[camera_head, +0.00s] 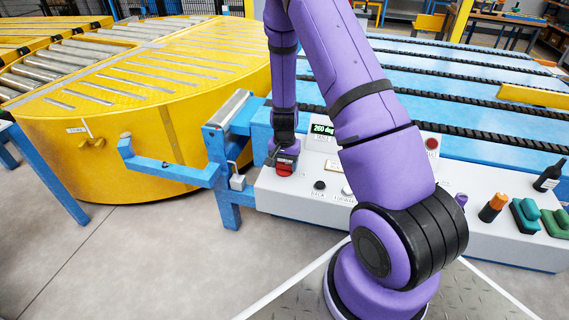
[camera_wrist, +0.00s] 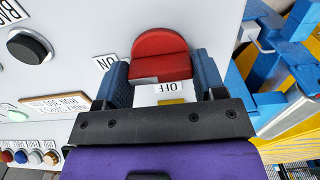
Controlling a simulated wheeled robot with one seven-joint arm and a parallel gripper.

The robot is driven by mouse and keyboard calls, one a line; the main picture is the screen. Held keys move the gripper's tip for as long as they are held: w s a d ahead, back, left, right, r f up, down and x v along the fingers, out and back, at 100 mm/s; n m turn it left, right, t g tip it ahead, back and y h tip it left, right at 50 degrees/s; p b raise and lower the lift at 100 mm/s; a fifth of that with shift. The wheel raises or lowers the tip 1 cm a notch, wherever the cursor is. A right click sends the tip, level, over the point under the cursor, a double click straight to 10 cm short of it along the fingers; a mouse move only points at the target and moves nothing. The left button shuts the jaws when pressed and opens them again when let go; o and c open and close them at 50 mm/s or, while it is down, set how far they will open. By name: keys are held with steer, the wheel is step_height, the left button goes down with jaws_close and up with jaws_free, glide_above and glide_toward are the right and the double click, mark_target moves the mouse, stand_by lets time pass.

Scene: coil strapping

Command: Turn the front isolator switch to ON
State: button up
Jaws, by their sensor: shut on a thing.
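The front isolator switch is a red rotary knob (camera_wrist: 160,55) on the grey-white control panel (camera_head: 270,197). In the wrist view it sits between the two blue finger pads of my gripper (camera_wrist: 162,78), which is shut on it. An ON label (camera_wrist: 105,62) lies to the left of the knob and an OFF label (camera_wrist: 168,87) lies below it, near the palm. In the head view the red knob (camera_head: 284,168) shows under my gripper (camera_head: 285,155) at the panel's left end. The knob's exact pointing is hard to tell, as the fingers cover its sides.
A black push button (camera_wrist: 24,46) is on the panel left of the knob in the wrist view. A green display (camera_head: 322,129) reads 260 deg. A blue bracket arm (camera_head: 170,170) and the yellow turntable (camera_head: 110,150) stand left of the panel. Several coloured controls line its right part.

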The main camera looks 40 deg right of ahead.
mark_target(284, 163)
stand_by(0.4)
steer(key=o, duration=0.9)
steer(key=shift+r, duration=0.15)
step_height(284, 163, up, 11)
steer(key=shift+f, duration=0.2)
